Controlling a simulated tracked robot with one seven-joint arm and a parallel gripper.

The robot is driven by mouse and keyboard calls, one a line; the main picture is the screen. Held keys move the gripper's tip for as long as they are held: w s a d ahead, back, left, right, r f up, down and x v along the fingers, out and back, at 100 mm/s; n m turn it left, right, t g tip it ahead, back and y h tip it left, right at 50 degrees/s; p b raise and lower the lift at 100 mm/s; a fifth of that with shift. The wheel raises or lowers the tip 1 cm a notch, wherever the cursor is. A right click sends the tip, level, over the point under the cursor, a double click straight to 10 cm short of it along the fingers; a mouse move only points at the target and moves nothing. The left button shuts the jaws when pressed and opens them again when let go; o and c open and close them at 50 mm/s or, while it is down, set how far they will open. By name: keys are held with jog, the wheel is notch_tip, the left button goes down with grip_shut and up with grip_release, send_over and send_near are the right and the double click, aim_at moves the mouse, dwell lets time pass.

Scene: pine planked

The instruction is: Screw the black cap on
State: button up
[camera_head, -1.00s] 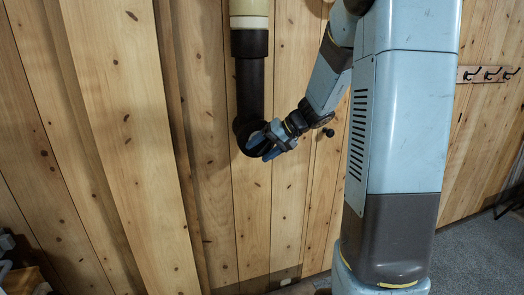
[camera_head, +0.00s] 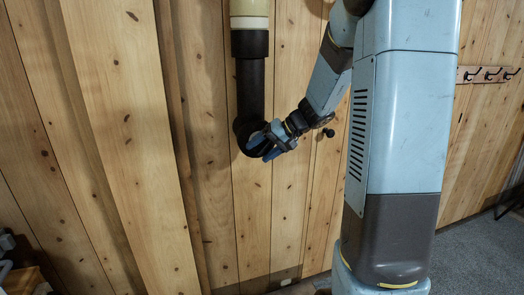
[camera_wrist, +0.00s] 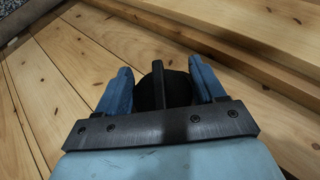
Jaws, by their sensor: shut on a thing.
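My gripper (camera_head: 263,143) is at the lower end of a black pipe (camera_head: 250,92), by its rounded elbow (camera_head: 243,131), in the head view. In the wrist view, the two blue fingers of my gripper (camera_wrist: 160,84) stand on either side of a round black cap (camera_wrist: 174,88) with a raised dark bar across its middle. The gripper is shut on this cap. The fingers hide most of the cap in the head view. The cap is against or very near the elbow's opening; I cannot tell whether the threads have met.
The black pipe hangs from a cream pipe (camera_head: 249,8) along a pine plank wall (camera_head: 215,190). Thick wooden boards (camera_head: 125,120) stand out to its left. A rail with several hooks (camera_head: 488,74) is on the wall at right. Grey carpet (camera_head: 475,255) lies at lower right.

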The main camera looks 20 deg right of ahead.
jog(key=shift+w, duration=1.25)
jog(key=o, duration=1.1)
jog(key=v, duration=1.4)
jog(key=shift+f, duration=0.1)
jog(key=s+a+n+h, duration=0.1)
jog(key=s+a+h, duration=0.3)
jog(key=s, duration=0.8)
jog(key=s+a+h, duration=0.4)
jog(key=s+a, duration=0.2)
jog(key=s, duration=0.7)
jog(key=shift+s+n+t, duration=0.2)
jog(key=shift+n+t, duration=0.1)
jog(key=shift+n, duration=0.1)
